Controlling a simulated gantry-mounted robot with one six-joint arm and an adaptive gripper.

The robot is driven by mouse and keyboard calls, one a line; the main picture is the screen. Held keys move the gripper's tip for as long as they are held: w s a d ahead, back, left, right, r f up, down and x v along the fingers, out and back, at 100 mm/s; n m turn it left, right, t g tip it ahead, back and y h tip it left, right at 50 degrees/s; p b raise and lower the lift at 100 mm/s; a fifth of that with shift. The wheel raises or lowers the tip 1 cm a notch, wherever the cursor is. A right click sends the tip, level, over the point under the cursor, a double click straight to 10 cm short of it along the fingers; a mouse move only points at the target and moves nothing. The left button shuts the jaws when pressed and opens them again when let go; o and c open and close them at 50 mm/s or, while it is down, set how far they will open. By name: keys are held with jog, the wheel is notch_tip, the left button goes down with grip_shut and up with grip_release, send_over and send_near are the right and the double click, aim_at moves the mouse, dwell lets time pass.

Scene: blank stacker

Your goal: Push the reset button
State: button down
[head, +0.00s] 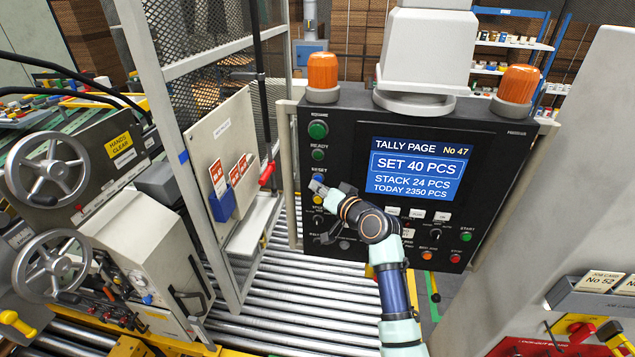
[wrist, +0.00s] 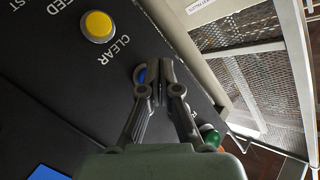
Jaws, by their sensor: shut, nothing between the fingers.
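The reset button is a blue button (head: 318,178) under the RESET label on the left side of the black control panel (head: 345,262). In the wrist view a sliver of the blue button (wrist: 141,76) shows at my left fingertip; the rest is hidden behind the finger. My gripper (head: 317,187) is in front of the panel at this button, and its fingertips (wrist: 154,72) are together with nothing held. I cannot tell whether the tips touch the button.
A yellow button (wrist: 98,26) sits close by, beside the CLEAR label. A lit screen (head: 416,169) fills the panel's middle. A mesh guard (head: 215,75) stands to the left.

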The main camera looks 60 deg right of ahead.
jog(key=shift+w+d+b, duration=0.1)
jog(key=shift+d+b, duration=0.3)
jog(key=shift+b, duration=0.1)
dwell(0.5)
jog(key=shift+a, duration=0.1)
jog(key=shift+s+a+p, duration=0.2)
jog(key=shift+a+p, duration=0.5)
jog(key=shift+p, duration=0.05)
jog(key=a+p, duration=0.1)
jog(key=a, duration=0.1)
jog(key=s+a+p, duration=0.1)
jog(key=a+p, duration=0.1)
jog(key=a, duration=0.1)
jog(key=shift+s+p, duration=0.2)
jog(key=shift+p, duration=0.1)
